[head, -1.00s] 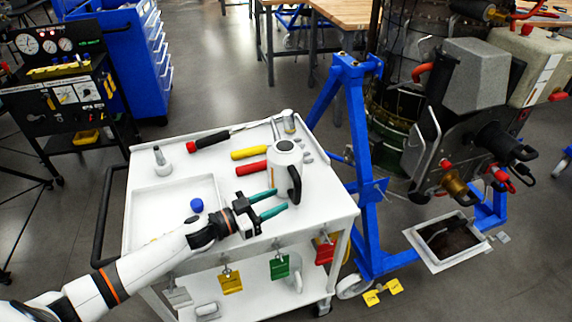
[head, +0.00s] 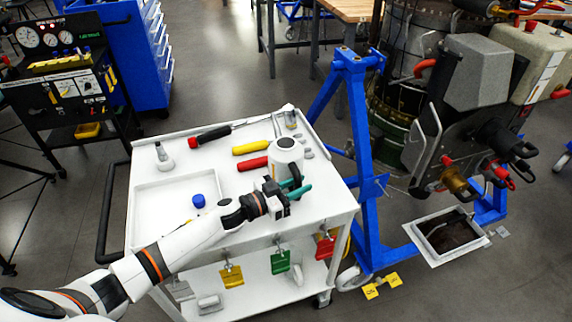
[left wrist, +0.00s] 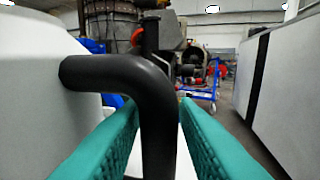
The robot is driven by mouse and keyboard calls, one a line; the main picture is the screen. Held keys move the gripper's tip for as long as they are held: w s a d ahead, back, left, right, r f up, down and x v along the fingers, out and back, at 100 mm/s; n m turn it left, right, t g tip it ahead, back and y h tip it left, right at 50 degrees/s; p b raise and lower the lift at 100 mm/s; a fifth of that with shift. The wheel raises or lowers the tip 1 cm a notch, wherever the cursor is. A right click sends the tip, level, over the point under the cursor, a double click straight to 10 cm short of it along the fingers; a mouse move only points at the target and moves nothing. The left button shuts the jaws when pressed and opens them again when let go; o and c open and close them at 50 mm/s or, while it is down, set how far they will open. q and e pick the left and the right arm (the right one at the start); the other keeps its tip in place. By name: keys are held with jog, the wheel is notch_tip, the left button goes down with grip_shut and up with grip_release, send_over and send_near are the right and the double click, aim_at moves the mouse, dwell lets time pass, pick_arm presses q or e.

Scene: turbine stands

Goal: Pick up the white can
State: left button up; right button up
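My left gripper is open, with one finger on each side of the handle. I cannot tell whether either finger touches it. My right gripper is not in view.
The white cart (head: 225,226) also holds a yellow-handled tool (head: 252,147), a red-handled tool (head: 252,163), a screwdriver (head: 208,137) and a blue cap (head: 198,201). A blue stand (head: 357,165) rises just right of the cart.

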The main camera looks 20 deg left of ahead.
pick_arm(q)
grip_shut()
jog(key=shift+r, duration=0.1)
notch_tip(320, 180, up, 10)
jog(key=shift+p, duration=0.55)
jog(key=shift+c, duration=0.8)
grip_release()
grip_shut()
